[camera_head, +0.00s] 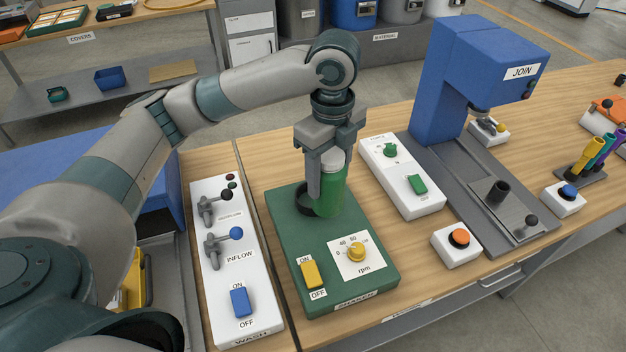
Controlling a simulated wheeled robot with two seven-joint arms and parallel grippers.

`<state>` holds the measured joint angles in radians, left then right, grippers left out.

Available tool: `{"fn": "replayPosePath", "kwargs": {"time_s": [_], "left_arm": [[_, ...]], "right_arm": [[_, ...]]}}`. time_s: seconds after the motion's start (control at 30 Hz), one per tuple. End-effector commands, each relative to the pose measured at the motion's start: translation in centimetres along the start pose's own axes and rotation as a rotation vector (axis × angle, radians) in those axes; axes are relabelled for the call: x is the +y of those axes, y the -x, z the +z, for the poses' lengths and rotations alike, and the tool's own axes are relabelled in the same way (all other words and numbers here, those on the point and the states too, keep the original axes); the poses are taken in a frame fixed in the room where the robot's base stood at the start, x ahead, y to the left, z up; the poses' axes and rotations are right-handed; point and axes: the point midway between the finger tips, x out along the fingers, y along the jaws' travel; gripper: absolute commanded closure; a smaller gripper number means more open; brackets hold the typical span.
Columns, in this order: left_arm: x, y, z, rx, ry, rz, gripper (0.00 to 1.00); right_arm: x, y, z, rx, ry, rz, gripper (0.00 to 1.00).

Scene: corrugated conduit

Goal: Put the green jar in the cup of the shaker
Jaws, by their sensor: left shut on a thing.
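The green jar (329,195) has a pale top and stands upright. My left gripper (326,176) points down and is shut on the jar near its top. The shaker (290,235) is a green box with a yellow ON/OFF switch and a yellow rpm knob. Its dark round cup (304,203) shows at the back of the shaker, just left of the jar and partly behind the gripper finger. The jar's lower end overlaps the cup's right side in the picture; I cannot tell whether it is inside the cup. My right gripper is not in view.
A white wash panel (224,270) with levers stands left of the shaker. A white switch box (408,180) stands close on the right. An orange button box (457,245) and a blue JOIN press (455,85) are farther right.

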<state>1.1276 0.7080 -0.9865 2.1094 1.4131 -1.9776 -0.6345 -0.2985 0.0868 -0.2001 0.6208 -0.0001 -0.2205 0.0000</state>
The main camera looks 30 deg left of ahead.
Motion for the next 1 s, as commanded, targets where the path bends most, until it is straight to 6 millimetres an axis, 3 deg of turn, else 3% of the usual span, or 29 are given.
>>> {"fn": "replayPosePath", "kwargs": {"time_s": [0.3,0.5,1.0], "left_arm": [[-2.4,-3.3,5.4,0.001,0.006,0.004,0.80],[-3.6,-5.1,8.0,0.000,0.003,0.002,0.80],[-4.0,-5.8,8.7,0.001,-0.001,0.000,0.80]], "right_arm": [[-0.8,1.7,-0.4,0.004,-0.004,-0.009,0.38],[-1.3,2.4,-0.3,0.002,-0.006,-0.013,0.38],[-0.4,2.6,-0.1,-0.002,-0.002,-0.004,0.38]]}}
